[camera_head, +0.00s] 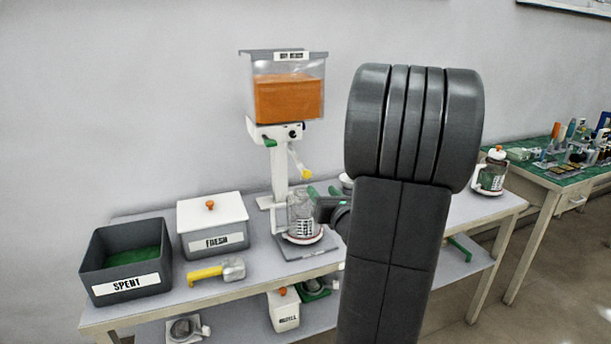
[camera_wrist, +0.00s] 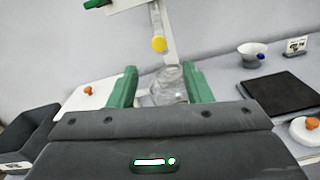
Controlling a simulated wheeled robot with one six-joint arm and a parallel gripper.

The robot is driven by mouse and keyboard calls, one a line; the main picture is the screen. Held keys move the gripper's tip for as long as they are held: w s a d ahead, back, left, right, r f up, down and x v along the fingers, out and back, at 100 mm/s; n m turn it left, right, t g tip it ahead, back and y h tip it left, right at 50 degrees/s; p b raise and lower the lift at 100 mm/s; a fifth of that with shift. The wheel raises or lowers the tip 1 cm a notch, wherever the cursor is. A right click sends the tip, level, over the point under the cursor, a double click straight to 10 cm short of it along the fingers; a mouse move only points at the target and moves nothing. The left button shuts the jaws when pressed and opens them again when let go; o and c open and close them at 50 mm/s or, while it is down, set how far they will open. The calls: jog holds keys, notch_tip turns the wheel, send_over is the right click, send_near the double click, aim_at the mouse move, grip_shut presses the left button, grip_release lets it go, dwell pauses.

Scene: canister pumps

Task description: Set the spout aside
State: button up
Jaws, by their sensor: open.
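The spout (camera_head: 299,162) is a pale tube with a yellow tip. It slants down from the white head of the dispenser stand, and also shows at the top of the wrist view (camera_wrist: 157,28). A clear jar (camera_head: 301,222) with a label stands below it on a round plate with a red rim. My gripper (camera_head: 323,191) is at the jar's right side in the head view. In the wrist view its green fingers (camera_wrist: 161,88) are spread, with the clear jar (camera_wrist: 163,84) seen between and beyond them. They hold nothing that I can see.
A hopper of orange material (camera_head: 288,98) tops the stand. Left are a grey SPENT bin (camera_head: 125,283), a white FRESH box (camera_head: 212,222) and a yellow-handled tool (camera_head: 216,271). A dark flat pad (camera_wrist: 278,93) and a bowl (camera_wrist: 252,52) lie right. My arm hides part of the bench.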

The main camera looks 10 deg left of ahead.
aim_at(308, 175)
jog(key=p+x, duration=0.1)
jog(key=x, duration=1.2)
jog(key=shift+a+p, duration=0.15)
jog(key=shift+p, duration=0.15)
grip_shut()
